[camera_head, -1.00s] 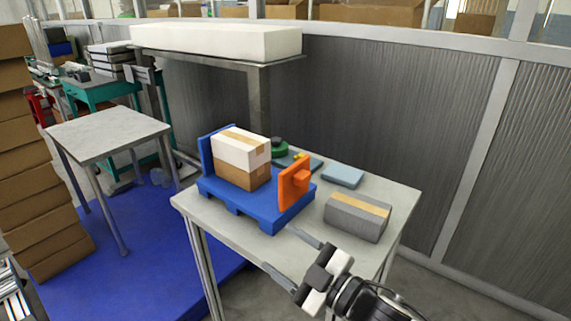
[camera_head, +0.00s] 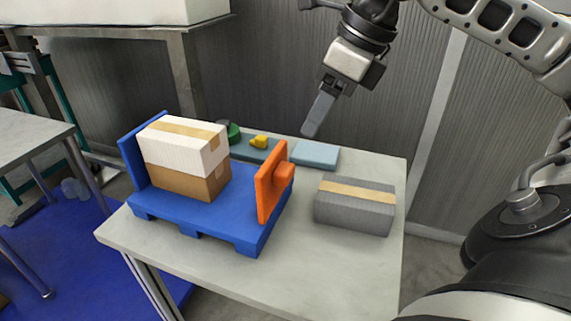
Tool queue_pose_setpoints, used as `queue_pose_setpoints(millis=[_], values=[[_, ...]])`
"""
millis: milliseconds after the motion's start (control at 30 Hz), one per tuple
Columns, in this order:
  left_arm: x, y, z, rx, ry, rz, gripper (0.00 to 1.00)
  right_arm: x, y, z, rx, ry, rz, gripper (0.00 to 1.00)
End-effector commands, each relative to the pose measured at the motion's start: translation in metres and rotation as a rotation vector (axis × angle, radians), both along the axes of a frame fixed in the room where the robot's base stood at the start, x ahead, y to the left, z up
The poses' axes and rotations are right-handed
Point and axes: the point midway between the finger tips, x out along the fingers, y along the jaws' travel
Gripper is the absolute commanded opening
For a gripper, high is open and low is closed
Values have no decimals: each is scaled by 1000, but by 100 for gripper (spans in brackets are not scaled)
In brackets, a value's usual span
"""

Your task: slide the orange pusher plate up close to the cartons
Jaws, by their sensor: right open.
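The orange pusher plate (camera_head: 268,186) stands upright at the right end of the blue pallet (camera_head: 205,212), with a small knob on its right face. A white carton (camera_head: 184,146) is stacked on a brown carton (camera_head: 192,185) at the pallet's left part, against its blue end wall (camera_head: 136,155). A clear gap separates the cartons from the plate. My right gripper (camera_head: 318,120) is open, above and to the right of the plate, pointing down and touching nothing. One finger shows clearly. My left gripper is out of view.
A grey carton with a tan strip (camera_head: 354,207) lies right of the pallet on the table (camera_head: 290,275). Behind are a light blue flat block (camera_head: 316,154), a yellow piece (camera_head: 259,141) and a green round thing (camera_head: 233,132). The front of the table is clear.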

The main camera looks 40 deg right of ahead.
Motion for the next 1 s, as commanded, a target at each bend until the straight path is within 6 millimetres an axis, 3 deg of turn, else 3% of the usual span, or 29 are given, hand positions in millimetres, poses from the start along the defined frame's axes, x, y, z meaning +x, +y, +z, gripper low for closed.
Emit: queue_pose_setpoints(millis=[200,500,700,1000], values=[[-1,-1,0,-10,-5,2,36,16,10,-47,6,5,5,62],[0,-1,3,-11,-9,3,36,36,20,-98,7,4,4,62],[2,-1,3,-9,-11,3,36,42,23,-114,6,1,4,62],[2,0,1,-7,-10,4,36,43,23,-117,5,0,3,62]])
